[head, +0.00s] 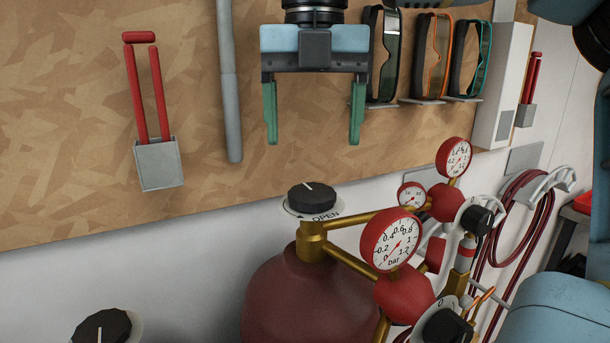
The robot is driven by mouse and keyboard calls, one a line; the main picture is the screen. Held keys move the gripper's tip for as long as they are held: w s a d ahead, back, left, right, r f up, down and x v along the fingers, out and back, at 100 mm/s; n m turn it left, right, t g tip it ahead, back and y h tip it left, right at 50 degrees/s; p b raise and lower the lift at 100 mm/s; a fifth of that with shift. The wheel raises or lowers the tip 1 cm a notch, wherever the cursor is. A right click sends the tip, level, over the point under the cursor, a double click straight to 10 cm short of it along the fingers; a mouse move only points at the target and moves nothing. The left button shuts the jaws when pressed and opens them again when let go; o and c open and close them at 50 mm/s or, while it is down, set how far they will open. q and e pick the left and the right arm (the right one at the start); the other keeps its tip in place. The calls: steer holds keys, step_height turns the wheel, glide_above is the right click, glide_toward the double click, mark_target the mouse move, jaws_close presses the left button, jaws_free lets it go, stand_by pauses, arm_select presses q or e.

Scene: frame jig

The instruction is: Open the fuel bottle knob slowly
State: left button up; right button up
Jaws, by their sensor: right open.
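A dark red bottle (310,300) stands at the lower middle, its lower part cut off by the picture's edge. On its brass valve sits a round black knob (312,195) with a pale pointer line, above a white plate marked OPEN with an arrow. A second black knob (102,328) shows at the bottom left, partly cut off. Which of the two belongs to the fuel bottle I cannot tell. My right gripper (313,143) points down above the bottle's knob, its green fingers wide apart and empty. It does not touch the knob. My left gripper is not in view.
Brass pipes with red regulators and pressure gauges (391,240) rise close to the right of the bottle. Behind is a wooden board (80,130) with a red-handled tool (148,95), a grey bar (229,80) and goggles (432,55). Red hoses (527,215) hang at the right.

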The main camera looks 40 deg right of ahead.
mark_target(312, 191)
step_height(312, 191, down, 8)
steer(key=shift+w+r+p, duration=0.1)
steer(key=shift+r+p, duration=0.05)
steer(key=shift+p, duration=0.2)
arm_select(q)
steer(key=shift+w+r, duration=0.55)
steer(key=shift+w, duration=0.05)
arm_select(e)
steer(key=c, duration=1)
steer(key=shift+n+b, duration=0.65)
steer(key=shift+n, duration=1.65)
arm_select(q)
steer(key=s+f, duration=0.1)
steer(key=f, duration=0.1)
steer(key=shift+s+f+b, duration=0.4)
arm_select(e)
steer(key=shift+n, duration=0.6)
